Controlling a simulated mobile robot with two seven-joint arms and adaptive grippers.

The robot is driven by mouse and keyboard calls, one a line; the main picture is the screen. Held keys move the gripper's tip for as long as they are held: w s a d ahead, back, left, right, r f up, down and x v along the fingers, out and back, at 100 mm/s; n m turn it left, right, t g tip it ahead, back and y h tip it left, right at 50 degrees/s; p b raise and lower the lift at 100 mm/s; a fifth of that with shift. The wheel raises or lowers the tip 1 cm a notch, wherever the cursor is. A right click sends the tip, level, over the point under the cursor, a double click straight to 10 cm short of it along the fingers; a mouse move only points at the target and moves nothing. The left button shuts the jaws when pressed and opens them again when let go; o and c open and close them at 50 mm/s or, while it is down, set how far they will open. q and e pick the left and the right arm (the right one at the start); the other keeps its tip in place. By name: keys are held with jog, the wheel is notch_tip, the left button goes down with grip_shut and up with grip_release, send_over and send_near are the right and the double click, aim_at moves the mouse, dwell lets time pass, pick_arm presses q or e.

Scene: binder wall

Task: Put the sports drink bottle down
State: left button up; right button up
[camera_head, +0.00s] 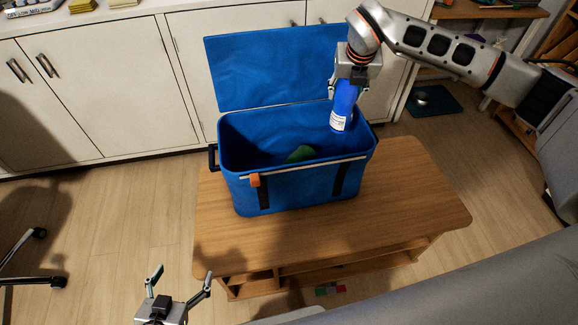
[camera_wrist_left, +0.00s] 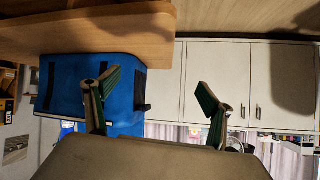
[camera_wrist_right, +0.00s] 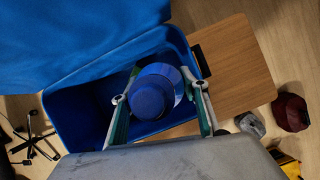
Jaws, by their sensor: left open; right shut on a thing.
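The sports drink bottle (camera_head: 345,106) is blue with a white label near its lower end. My right gripper (camera_head: 352,78) is shut on it and holds it over the right part of the open blue cooler box (camera_head: 290,190). In the right wrist view the bottle (camera_wrist_right: 152,92) sits between the fingers of my right gripper (camera_wrist_right: 160,105), with the box interior behind it. A green thing (camera_head: 300,153) lies inside the box, partly hidden by the front wall. My left gripper (camera_head: 180,282) is open and empty at the lower left, away from the box.
The box stands on a wooden table (camera_head: 420,200), with its lid (camera_head: 265,70) raised at the back. White cabinets (camera_head: 100,90) line the wall behind. A chair base (camera_head: 35,255) shows at the left. The table is bare right of the box.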

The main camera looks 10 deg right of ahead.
aim_at(341, 113)
jog(key=x, duration=0.4)
jog(key=shift+s+a+f+b, duration=0.1)
jog(key=shift+s+a+b, duration=0.15)
jog(key=shift+b, duration=0.1)
jog(key=shift+f, duration=0.25)
jog(key=f, duration=0.3)
jog(key=shift+s+f, duration=0.3)
jog(key=shift+s, duration=0.05)
notch_tip(341, 113, down, 16)
jog(key=b, duration=0.2)
jog(key=shift+b, duration=0.3)
pick_arm(q)
jog(key=f, duration=0.5)
jog(key=shift+s+a, duration=0.25)
jog(key=shift+s, duration=0.05)
pick_arm(e)
jog(key=shift+w+r, duration=0.1)
